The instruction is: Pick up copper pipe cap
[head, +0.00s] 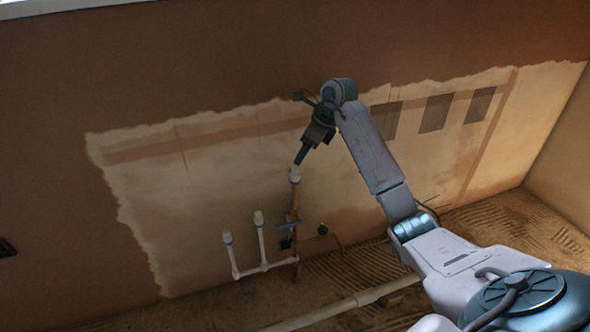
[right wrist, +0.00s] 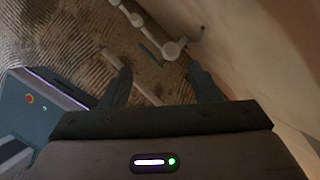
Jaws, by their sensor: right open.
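A pale cap (head: 295,174) sits on top of the upright copper-coloured pipe (head: 296,215) in front of the wall in the head view. My right gripper (head: 299,161) points down just above this cap. In the right wrist view my right gripper (right wrist: 160,78) has its two fingers apart, with nothing between the tips. A round pale end (right wrist: 172,50) shows beyond the fingers there, probably the same cap. I cannot tell from these views whether the fingers touch it. My left gripper is not in view.
Two shorter white pipes with pale tops (head: 258,219) (head: 227,238) stand left of the copper pipe. A blue-handled valve (head: 289,226) is on the copper pipe. A long pale pipe (head: 345,304) lies low in front. The plastered wall (head: 150,185) is close behind.

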